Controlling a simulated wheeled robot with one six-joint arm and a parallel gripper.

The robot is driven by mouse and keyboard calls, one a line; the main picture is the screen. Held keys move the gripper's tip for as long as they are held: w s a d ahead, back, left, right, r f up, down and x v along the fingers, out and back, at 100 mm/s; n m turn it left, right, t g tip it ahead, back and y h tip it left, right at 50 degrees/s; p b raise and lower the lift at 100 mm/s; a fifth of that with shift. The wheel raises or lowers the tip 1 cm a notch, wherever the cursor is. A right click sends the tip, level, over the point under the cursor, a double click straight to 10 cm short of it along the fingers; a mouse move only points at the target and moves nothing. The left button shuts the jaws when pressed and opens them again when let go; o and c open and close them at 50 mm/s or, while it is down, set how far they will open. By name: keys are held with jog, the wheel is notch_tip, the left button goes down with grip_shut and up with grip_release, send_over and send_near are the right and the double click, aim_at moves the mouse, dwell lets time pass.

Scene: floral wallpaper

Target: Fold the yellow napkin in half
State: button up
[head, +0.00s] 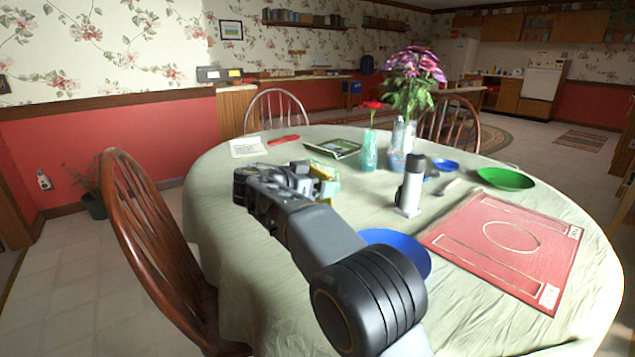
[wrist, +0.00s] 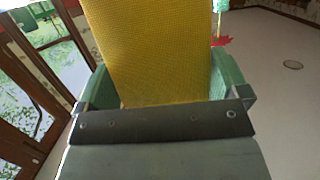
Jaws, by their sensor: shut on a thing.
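The yellow napkin (wrist: 150,50) fills the upper middle of the wrist view as a flat, woven yellow sheet between the green fingers. My gripper (wrist: 165,85) is shut on it. The napkin's far end runs out of the top of the wrist view, so its full shape is hidden. In the head view my gripper (head: 322,178) is over the left-middle part of the table, with its green fingers pointing right. Only a little yellow shows at the fingers there, and my arm blocks much of that area.
The round table has a pale green cloth (head: 225,215). A blue plate (head: 405,255) is partly behind my arm. A grey-and-white cylinder (head: 411,188), glass vases with flowers (head: 370,150), a green plate (head: 505,178) and a red placemat (head: 470,235) stand to the right. A wooden chair (head: 150,240) is at left.

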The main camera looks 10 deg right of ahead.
jog(key=shift+f, duration=0.25)
dwell(0.3)
jog(key=o, duration=0.3)
jog(key=shift+w, duration=0.1)
jog(key=shift+r, duration=0.1)
jog(key=shift+a+r, duration=0.1)
jog(key=shift+a, duration=0.05)
jog(key=p+v, duration=0.3)
jog(key=v, duration=1)
jog(key=shift+a, duration=0.2)
